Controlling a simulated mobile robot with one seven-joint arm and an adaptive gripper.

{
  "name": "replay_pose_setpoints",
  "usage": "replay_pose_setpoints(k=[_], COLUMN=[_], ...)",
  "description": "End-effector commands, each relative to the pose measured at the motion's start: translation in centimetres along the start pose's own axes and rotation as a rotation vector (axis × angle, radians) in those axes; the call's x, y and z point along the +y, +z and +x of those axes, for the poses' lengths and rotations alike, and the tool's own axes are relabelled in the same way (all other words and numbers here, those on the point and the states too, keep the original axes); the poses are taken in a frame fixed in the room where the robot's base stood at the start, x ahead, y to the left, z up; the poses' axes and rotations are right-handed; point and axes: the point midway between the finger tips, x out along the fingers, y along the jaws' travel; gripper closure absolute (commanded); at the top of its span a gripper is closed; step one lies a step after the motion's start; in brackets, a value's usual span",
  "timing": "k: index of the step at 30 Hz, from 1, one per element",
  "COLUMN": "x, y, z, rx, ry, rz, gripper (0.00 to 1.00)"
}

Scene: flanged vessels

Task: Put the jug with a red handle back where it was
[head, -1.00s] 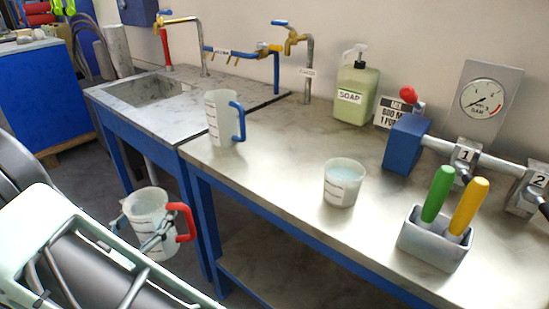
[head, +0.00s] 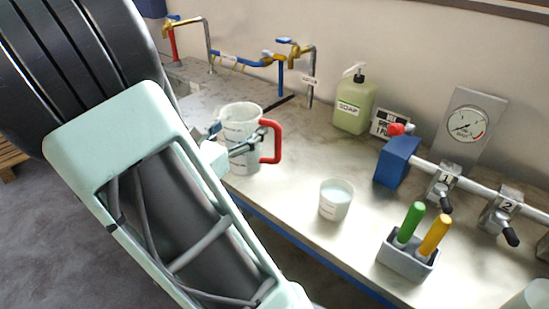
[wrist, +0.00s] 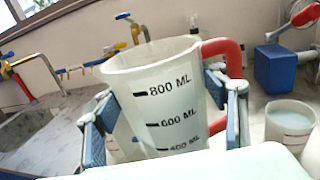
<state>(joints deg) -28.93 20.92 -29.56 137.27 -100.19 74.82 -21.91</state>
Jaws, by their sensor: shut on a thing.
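The jug with a red handle (head: 241,112) is a whitish translucent measuring jug, held upright, or nearly so, at the far left part of the bench. In the wrist view the jug (wrist: 165,95) shows its 800 and 600 ML marks, with the red handle on the right. My gripper (head: 238,141) is shut around the jug's sides; its blue-padded fingers also show in the wrist view (wrist: 163,118). A second whitish vessel body (head: 243,161) shows just below the held jug, mostly hidden; it seems to be the blue-handled jug. I cannot tell whether they touch.
A small cup (head: 335,200) stands mid-bench. A soap bottle (head: 353,108), a blue block (head: 396,162) with pipe and valves, and a grey holder (head: 407,262) with green and yellow handles stand right. Taps (head: 300,52) line the wall. Bench is clear between cup and soap.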

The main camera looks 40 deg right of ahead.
Motion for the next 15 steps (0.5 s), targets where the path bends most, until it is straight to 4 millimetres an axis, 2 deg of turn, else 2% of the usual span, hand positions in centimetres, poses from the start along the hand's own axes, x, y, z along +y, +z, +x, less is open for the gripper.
replay_pose_setpoints(k=[9,15], x=[-1.4,-1.6], y=[-3.5,-6.8], z=[7.5,10.2], rx=[-0.005,-0.006], ry=[-0.008,-0.004], rz=[-0.003,-0.005], gripper=[0.68,0.68])
